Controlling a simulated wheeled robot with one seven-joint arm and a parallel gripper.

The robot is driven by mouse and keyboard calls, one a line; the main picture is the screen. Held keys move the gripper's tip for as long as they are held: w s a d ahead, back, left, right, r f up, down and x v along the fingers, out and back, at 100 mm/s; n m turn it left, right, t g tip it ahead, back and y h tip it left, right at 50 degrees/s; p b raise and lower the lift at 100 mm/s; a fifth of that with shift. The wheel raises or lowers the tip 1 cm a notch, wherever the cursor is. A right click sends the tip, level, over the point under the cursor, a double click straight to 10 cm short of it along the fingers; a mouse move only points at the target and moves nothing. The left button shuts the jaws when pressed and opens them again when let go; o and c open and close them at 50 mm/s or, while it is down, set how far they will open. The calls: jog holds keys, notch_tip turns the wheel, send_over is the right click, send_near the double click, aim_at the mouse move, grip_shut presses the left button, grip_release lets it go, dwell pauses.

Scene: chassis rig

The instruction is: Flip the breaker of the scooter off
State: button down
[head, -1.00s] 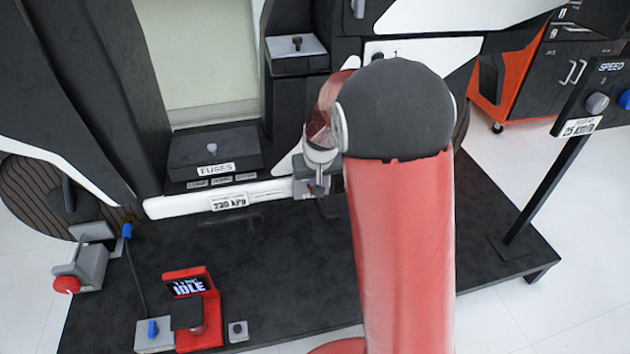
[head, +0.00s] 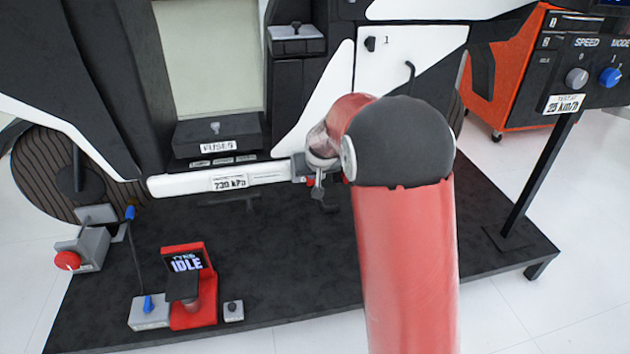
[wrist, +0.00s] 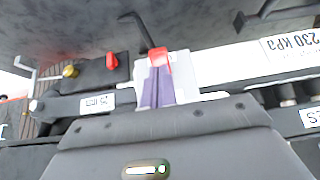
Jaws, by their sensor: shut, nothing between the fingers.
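My gripper (wrist: 155,88) is shut and empty at the end of the white bar, over a pale grey block (wrist: 181,66). A red lever-like part (wrist: 159,60) shows at the fingertips; it looks like the breaker's toggle, but I cannot tell its position or whether the fingers touch it. In the head view my gripper (head: 316,182) is small and partly covered by my arm, and most of the block is hidden. The scooter's dark body (head: 110,90) stands behind on a black platform.
Beside the block are a red knob (wrist: 112,62), a yellow knob (wrist: 70,71) and a bent black rod (wrist: 136,27). A fuse box (head: 217,133) stands behind the white bar (head: 185,184). A red IDLE display stand (head: 188,280) is at front left.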

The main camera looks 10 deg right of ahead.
jog(key=shift+w+r, duration=0.1)
jog(key=shift+r, duration=0.1)
jog(key=shift+r+p, duration=0.6)
jog(key=shift+r, duration=0.15)
